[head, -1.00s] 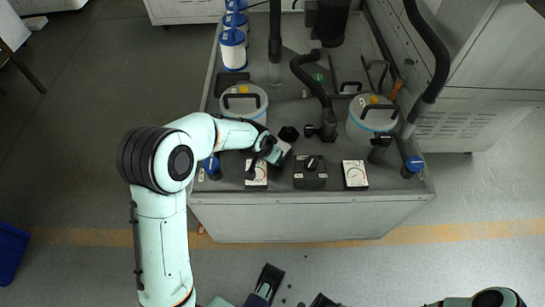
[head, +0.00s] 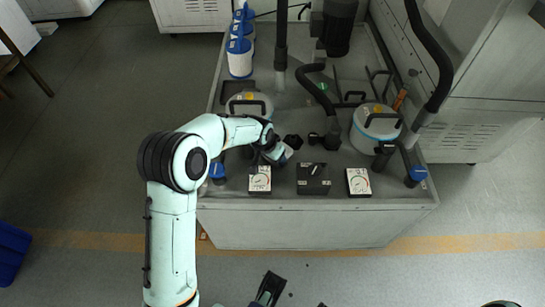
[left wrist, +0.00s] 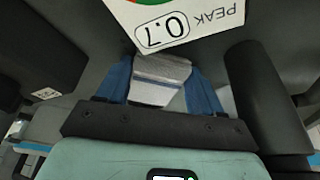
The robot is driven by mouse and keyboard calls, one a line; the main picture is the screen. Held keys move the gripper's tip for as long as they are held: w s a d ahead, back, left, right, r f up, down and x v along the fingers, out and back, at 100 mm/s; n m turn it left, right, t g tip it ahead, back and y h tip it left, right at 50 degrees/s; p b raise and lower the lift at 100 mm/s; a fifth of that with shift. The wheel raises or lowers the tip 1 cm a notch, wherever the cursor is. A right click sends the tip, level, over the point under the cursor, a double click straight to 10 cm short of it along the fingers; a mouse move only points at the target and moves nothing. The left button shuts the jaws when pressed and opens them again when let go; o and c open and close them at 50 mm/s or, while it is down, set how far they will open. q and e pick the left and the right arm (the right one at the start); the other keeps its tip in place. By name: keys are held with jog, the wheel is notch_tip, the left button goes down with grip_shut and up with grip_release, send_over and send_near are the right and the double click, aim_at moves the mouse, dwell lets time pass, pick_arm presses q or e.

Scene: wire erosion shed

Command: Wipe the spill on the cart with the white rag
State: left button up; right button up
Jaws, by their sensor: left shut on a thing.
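My left gripper (head: 279,154) is low over the cart (head: 310,233), behind the row of small boxes near its front edge. In the left wrist view its blue fingers (left wrist: 160,88) are shut on a folded whitish cloth with a grey band, the white rag (left wrist: 158,78). In the head view a pale bit of the rag (head: 287,153) shows at the fingertips. I cannot tell whether the rag touches the cart top. I cannot make out a spill; the arm and gripper hide part of the top.
A white-faced dial meter (head: 260,180), a black box (head: 313,179) and another dial meter (head: 359,182) line the front edge. A lidded tub (head: 375,128) stands right; another (head: 249,105) is partly behind my arm. A black hexagonal piece (head: 293,141) lies beside the gripper.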

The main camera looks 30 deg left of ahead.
pick_arm(q)
jog(key=shift+w+a+r+t, duration=0.1)
jog(key=shift+w+r+t, duration=0.15)
jog(key=shift+w, duration=0.2)
jog(key=shift+w+a+r+t, duration=0.1)
jog(key=shift+w+r+t, duration=0.1)
jog(key=shift+w, duration=0.25)
pick_arm(e)
jog(key=shift+f, duration=0.35)
pick_arm(q)
jog(key=r+p, duration=0.1)
jog(key=r, duration=0.1)
jog(key=w+r+p, duration=0.1)
jog(key=r+p, duration=0.1)
jog(key=shift+d+r, duration=0.1)
jog(key=shift+s+r+p, duration=0.1)
jog(key=shift+r+p, duration=0.4)
jog(key=shift+r, duration=0.25)
jog(key=shift+s, duration=0.15)
pick_arm(e)
jog(key=r, duration=0.4)
jog(key=shift+w+a+r, duration=0.1)
jog(key=shift+w+r, duration=0.15)
jog(key=shift+w, duration=0.1)
jog(key=shift+r, duration=0.1)
